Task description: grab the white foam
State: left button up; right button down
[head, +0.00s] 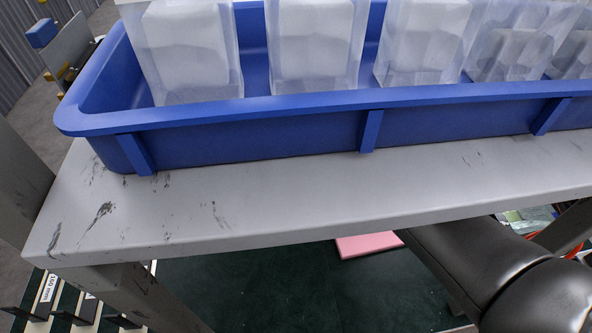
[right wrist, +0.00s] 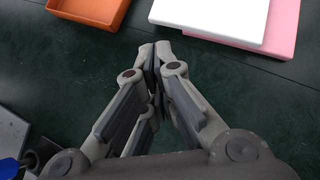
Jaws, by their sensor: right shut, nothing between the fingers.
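A flat white slab that looks like the white foam (right wrist: 212,17) shows at the top of the right wrist view. It lies on or overlaps a pink slab (right wrist: 284,30), and the picture's top edge cuts both off. My right gripper (right wrist: 155,52) is shut and empty, pointing toward the gap between the white slab and an orange tray. Its fingertips are apart from the white slab. In the head view only part of the pink slab (head: 368,245) shows below the table edge; the white slab is hidden there. My left gripper is in neither view.
The orange tray (right wrist: 93,10) lies left of the white slab on a dark green surface (right wrist: 50,85). A grey table (head: 270,195) holds a blue crate (head: 250,135) with several bagged white blocks. My right arm passes below the table's edge.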

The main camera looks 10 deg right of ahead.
jog(key=w+d+f+b, duration=0.1)
jog(key=d+f, duration=0.1)
jog(key=f, duration=0.2)
jog(key=w+d+f+b, duration=0.1)
jog(key=d+f+b, duration=0.1)
jog(key=f, duration=0.2)
jog(key=w+d+f+b, duration=0.1)
jog(key=d+f+b, duration=0.1)
jog(key=f, duration=0.3)
jog(key=shift+w+f, duration=0.1)
jog(key=shift+w, duration=0.25)
jog(key=shift+w+d, duration=0.35)
jog(key=shift+d, duration=0.2)
jog(key=shift+w+d, duration=0.3)
jog(key=shift+d, duration=0.25)
jog(key=shift+w+d, duration=0.4)
jog(key=shift+d, duration=0.3)
jog(key=w+d, duration=0.1)
jog(key=d, duration=0.2)
jog(key=w+d+p, duration=0.1)
jog(key=shift+w+d+f, duration=0.1)
jog(key=shift+w+d, duration=0.25)
